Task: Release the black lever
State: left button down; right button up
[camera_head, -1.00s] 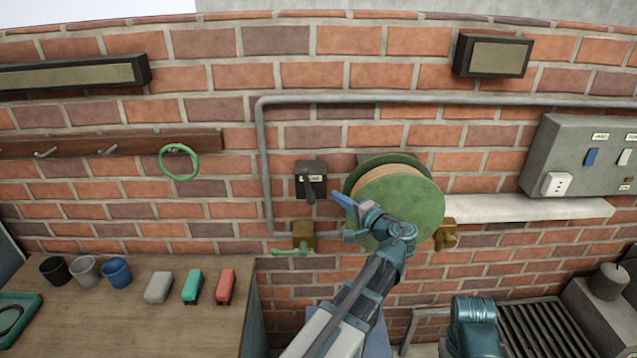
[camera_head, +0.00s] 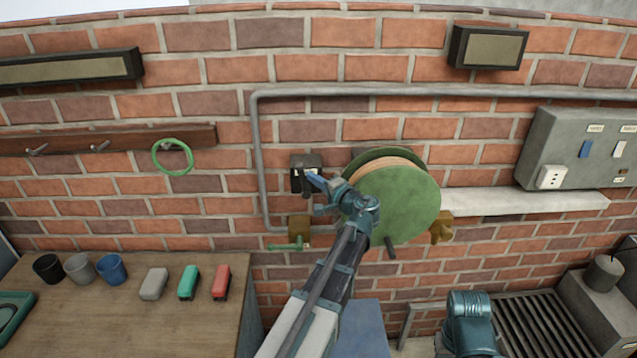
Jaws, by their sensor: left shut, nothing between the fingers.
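The black lever (camera_head: 306,193) hangs from a small black box (camera_head: 299,161) on the brick wall, left of the green reel. The box has a pale label, now partly covered. My left gripper (camera_head: 314,181) is shut and empty, its blue fingertips in front of the lever and the lower part of the box. The fingers hide part of the lever, and I cannot tell whether they touch it. My right gripper is out of view; only a teal part of my right arm shows at the bottom.
The green reel (camera_head: 398,205) stands close to the right of my left wrist. A brass block with a green handle (camera_head: 297,232) is below the lever. A grey pipe (camera_head: 257,150) runs left of the box. A wooden bench (camera_head: 120,320) with cups and staplers is at lower left.

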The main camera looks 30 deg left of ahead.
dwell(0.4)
pick_arm(q)
jog(key=shift+s+a+r+n+p, duration=0.1)
jog(key=shift+s+a+n+p, duration=0.15)
jog(key=shift+p, duration=0.2)
